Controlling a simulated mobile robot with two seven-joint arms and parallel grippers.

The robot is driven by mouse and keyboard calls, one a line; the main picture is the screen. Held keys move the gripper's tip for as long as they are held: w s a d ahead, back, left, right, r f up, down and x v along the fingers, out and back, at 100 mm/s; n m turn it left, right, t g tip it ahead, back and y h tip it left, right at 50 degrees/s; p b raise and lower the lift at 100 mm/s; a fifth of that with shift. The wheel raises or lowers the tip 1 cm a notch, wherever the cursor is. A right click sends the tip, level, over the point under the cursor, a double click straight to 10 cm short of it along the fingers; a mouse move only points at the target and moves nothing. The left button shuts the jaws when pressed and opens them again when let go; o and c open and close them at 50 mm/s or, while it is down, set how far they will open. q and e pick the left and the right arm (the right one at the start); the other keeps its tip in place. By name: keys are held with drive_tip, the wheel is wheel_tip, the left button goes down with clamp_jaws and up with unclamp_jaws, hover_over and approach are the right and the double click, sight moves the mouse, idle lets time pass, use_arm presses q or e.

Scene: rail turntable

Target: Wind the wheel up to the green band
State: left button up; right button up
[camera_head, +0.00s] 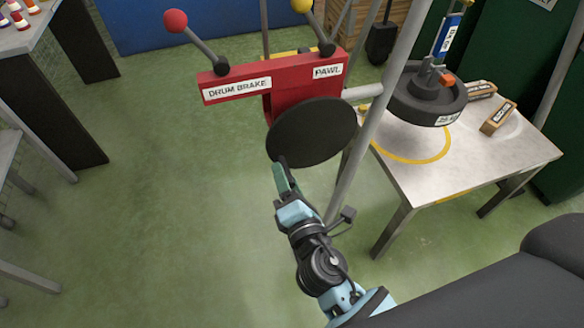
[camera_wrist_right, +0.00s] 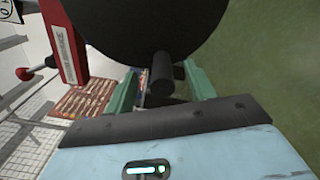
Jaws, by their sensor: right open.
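The wheel (camera_head: 312,132) is a dark disc on the red winch housing (camera_head: 296,97). In the right wrist view the wheel (camera_wrist_right: 140,28) fills the top, with a dark cylindrical handle (camera_wrist_right: 162,75) sticking out from it. My right gripper (camera_head: 284,175) is at the wheel's lower left edge. In the right wrist view its green fingers (camera_wrist_right: 160,92) are spread apart, with the handle showing between them; I cannot tell whether they touch it. A dark round weight (camera_head: 428,98) hangs over the table's yellow ring. I cannot make out a green band. My left gripper is out of view.
A red-knobbed lever (camera_head: 192,40) stands over the DRUM BRAKE label, a yellow-knobbed lever (camera_head: 316,30) over PAWL. A grey post (camera_head: 378,110) rises beside the wheel. The white table (camera_head: 500,165) holds small labelled blocks (camera_head: 497,117).

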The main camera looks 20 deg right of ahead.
drive_tip(key=s+b, duration=0.1)
drive_tip(key=s, duration=0.5)
drive_tip(key=shift+s+b, duration=0.3)
drive_tip(key=shift+s, duration=0.1)
idle(0.6)
